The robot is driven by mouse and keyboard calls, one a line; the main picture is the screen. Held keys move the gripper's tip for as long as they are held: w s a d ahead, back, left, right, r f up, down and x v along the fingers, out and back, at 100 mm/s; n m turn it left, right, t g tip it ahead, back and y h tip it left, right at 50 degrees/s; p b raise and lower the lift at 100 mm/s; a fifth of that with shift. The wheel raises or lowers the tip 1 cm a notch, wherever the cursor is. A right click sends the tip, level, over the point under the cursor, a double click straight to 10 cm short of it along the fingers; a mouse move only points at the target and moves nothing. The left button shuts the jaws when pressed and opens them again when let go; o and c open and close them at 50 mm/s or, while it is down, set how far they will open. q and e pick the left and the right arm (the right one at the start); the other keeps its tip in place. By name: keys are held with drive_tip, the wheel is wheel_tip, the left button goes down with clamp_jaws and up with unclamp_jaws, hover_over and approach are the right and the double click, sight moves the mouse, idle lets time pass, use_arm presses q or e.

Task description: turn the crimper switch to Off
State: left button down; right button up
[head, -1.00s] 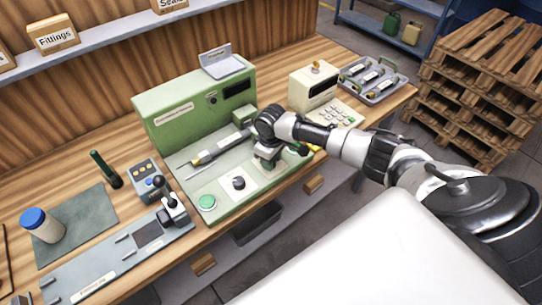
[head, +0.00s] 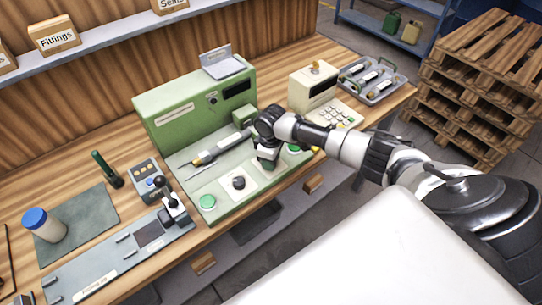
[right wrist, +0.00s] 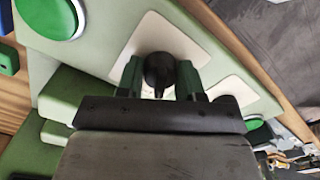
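The green machine (head: 190,110) stands on the bench with a sloping panel (head: 222,190) in front. A dark round knob (head: 239,183) on a pale plate is in plain view there. My right gripper (head: 267,163) is over the panel just right of that knob and hides what lies under it. In the right wrist view, a dark pointed knob (right wrist: 159,72) on a pale plate (right wrist: 150,35) shows between the fingers of my right gripper (right wrist: 160,80). The fingers are apart, on either side of it; contact cannot be made out. Switch labels are not readable. My left gripper is out of view.
A green button (head: 207,202) is at the panel's left end; a probe-like tool (head: 210,153) lies behind the knobs. A joystick unit (head: 170,208) stands left, a keypad box (head: 315,88) right. The bench's front edge runs close below the panel.

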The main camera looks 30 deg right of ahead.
drive_tip(key=o, duration=0.4)
wheel_tip(320, 180, up, 11)
drive_tip(key=shift+f+b, duration=0.1)
drive_tip(key=shift+b, duration=0.75)
